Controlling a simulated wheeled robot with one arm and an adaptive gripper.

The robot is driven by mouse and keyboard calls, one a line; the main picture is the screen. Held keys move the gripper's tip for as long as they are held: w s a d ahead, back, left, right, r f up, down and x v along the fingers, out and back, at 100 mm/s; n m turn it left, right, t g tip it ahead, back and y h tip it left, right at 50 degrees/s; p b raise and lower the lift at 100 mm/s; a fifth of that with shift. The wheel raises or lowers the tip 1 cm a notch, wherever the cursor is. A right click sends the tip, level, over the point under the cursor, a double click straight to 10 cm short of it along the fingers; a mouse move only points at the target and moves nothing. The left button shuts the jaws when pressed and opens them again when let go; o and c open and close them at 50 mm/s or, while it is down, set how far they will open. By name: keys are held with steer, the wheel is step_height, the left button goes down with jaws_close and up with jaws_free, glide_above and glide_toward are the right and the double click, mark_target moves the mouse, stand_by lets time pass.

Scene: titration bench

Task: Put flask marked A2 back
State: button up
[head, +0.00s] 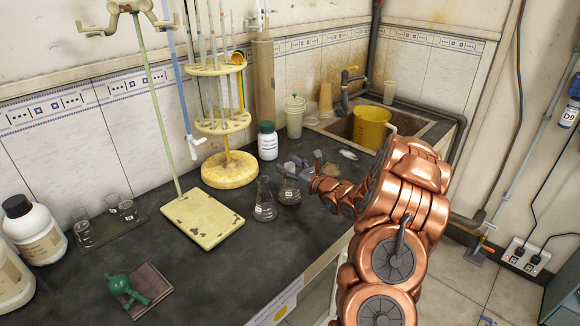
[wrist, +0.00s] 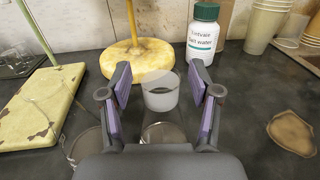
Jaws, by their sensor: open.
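Two clear conical flasks stand upright on the dark bench in the head view, a left flask (head: 264,205) and a right flask (head: 289,190). Each has a small white label, too small to read, so I cannot tell which is A2. My gripper (head: 301,171) is at the right flask's upper part. In the wrist view my gripper (wrist: 160,100) is open, with its purple-lined fingers on either side of clear glassware (wrist: 160,97), apparently the right flask. Gaps show on both sides. The left flask (wrist: 86,147) is faint beside the left finger.
A dark green mat (head: 112,234) with several small glass vessels lies at the left. A yellow stand plate (head: 203,222), a yellow pipette stand (head: 229,172) and a white bottle (head: 268,146) are nearby. A sink with a yellow jug (head: 370,128) is behind right.

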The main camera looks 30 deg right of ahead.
steer(key=shift+r, duration=0.2)
steer(key=shift+s+d+f, duration=0.1)
steer(key=shift+s+f, duration=0.05)
steer(key=shift+s, duration=0.2)
steer(key=s+d+b, duration=0.2)
steer(key=s+b, duration=0.1)
steer(key=s, duration=0.8)
steer(key=a+r+n+g+y, duration=0.25)
steer(key=a+n+y, duration=0.2)
steer(key=a, duration=0.65)
steer(key=a+r+n+g+y, duration=0.2)
steer(key=a+r+n+y, duration=0.3)
steer(key=a, duration=0.5)
steer(key=s+a+f+n+g, duration=0.1)
steer(key=s+a+n+g, duration=0.95)
steer(key=a, duration=0.65)
steer(key=s+a+f+n+g+h, duration=0.2)
steer(key=s+n, duration=0.2)
steer(key=s, duration=0.4)
steer(key=s+a+f+n+g+h, duration=0.2)
steer(key=s+n, duration=0.2)
steer(key=s, duration=0.3)
steer(key=s+d+n+h, duration=0.6)
steer(key=s+d+h, duration=0.2)
steer(key=s+d, duration=0.2)
steer(key=shift+s+d+f+g, duration=0.25)
steer(key=shift+s+d+g, duration=0.1)
steer(key=shift+d, duration=0.45)
